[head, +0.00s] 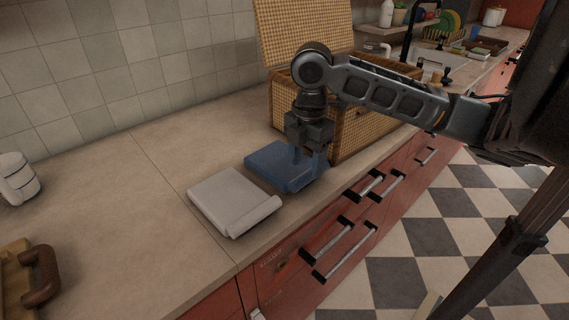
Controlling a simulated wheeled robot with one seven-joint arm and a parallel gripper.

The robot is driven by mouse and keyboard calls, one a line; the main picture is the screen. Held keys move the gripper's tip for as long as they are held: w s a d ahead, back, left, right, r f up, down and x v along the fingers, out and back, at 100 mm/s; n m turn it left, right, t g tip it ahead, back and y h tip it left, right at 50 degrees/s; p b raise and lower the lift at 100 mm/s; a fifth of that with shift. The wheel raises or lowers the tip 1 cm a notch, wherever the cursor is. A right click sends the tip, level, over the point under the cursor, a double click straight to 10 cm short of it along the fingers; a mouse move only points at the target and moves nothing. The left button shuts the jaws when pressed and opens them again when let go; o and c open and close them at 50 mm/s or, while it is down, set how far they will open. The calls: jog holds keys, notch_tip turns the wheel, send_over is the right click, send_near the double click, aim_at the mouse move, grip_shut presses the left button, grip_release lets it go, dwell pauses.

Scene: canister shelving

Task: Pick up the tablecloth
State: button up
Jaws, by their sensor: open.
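Two folded cloths lie side by side on the counter. One is a blue cloth (272,159) and the other is a pale grey-white cloth (230,199), to its left and nearer the front. I cannot tell which one is the tablecloth. My gripper (308,160) points down over the right part of the blue cloth, with its jaws open. The fingers hide part of the cloth, and I cannot tell whether they touch it.
An open wicker basket (362,130) with its lid raised stands right behind my gripper. The tiled wall (150,75) runs along the back. The counter (120,200) is clear to the left, up to white stacked items (17,178) and a wooden object (25,280).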

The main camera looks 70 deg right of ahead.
aim_at(305, 175)
jog(key=shift+f, duration=1.5)
jog(key=shift+w, duration=0.1)
grip_shut()
